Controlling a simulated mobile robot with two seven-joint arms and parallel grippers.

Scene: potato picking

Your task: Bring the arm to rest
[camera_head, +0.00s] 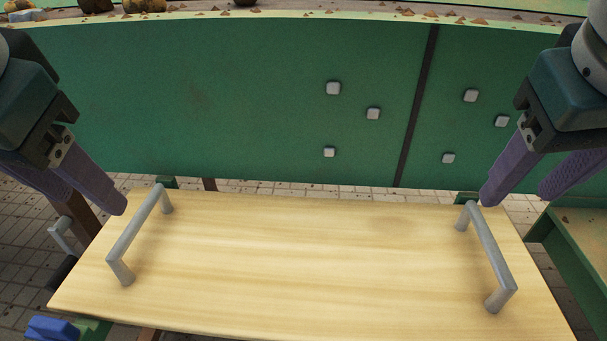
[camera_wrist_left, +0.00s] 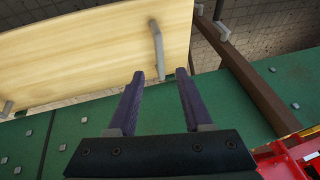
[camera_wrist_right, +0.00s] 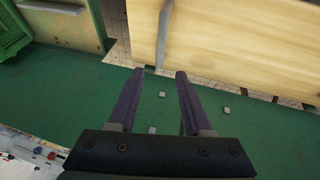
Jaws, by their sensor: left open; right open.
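My left gripper (camera_head: 93,202) is open and empty, at the left end of the pale wooden board (camera_head: 300,255). Its two purple fingers are apart, near the board's left grey handle (camera_head: 138,232). The left wrist view shows the same open fingers (camera_wrist_left: 160,75) with a handle (camera_wrist_left: 157,48) just beyond the tips. My right gripper (camera_head: 516,199) is open and empty near the right grey handle (camera_head: 491,252). In the right wrist view its fingers (camera_wrist_right: 160,73) are apart, with a handle (camera_wrist_right: 164,35) beyond them.
A green panel (camera_head: 230,100) with several grey bolts stands behind the board. A belt (camera_head: 330,8) with brown clods and potato-like lumps runs along the top. A green structure (camera_head: 585,235) stands at the right. Paved floor shows on both sides.

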